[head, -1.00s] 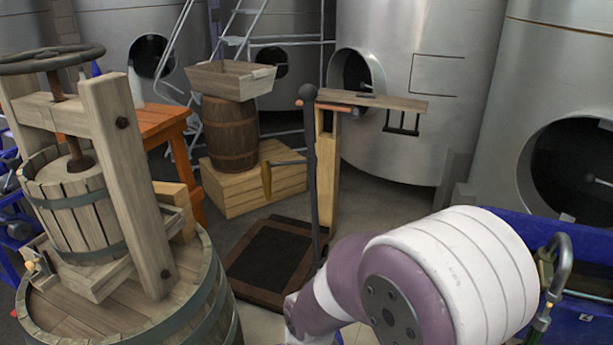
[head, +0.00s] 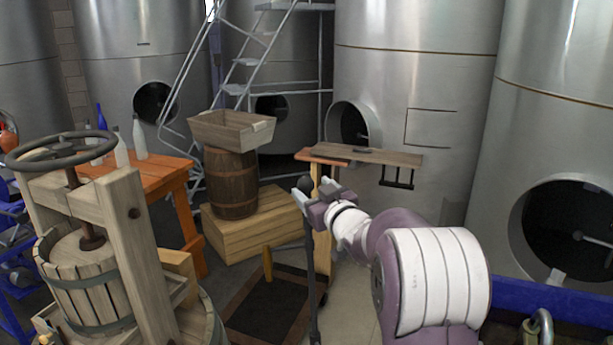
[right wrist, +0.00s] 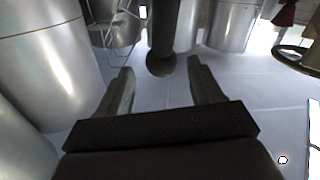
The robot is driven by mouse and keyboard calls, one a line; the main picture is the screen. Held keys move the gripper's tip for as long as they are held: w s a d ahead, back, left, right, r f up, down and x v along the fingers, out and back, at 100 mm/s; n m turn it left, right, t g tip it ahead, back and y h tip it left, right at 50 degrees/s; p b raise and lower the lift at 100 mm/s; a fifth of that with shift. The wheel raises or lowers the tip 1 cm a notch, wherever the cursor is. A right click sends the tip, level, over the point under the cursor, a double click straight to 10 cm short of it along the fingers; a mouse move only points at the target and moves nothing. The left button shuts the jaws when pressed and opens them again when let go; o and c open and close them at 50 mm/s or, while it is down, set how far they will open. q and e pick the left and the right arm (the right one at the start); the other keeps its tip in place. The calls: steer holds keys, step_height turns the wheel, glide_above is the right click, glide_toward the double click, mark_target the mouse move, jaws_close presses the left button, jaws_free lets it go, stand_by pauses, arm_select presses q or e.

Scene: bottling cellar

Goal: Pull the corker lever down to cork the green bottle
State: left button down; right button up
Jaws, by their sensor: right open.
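The corker lever (head: 311,262) is a dark upright pole with a round dark knob (head: 304,184) at its top. My right gripper (head: 316,192) is at the knob's height, right beside it in the head view. In the right wrist view the gripper (right wrist: 160,85) is open. The knob (right wrist: 160,66) shows between its two fingers near the tips; I cannot tell whether they touch it. A yellowish wooden grip (head: 267,263) hangs left of the pole. I cannot make out the green bottle. My left gripper is out of view.
A wooden press (head: 140,235) stands at the left. A barrel (head: 230,184) on a pale crate (head: 250,228) stands behind the corker. A plank shelf (head: 385,157) is behind my right gripper. Large steel tanks (head: 410,90) line the back. A dark mat (head: 268,312) lies on the floor.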

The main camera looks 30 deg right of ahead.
mark_target(310, 187)
steer(key=w+p, duration=0.1)
steer(key=w, duration=0.3)
steer(key=shift+w+d, duration=0.1)
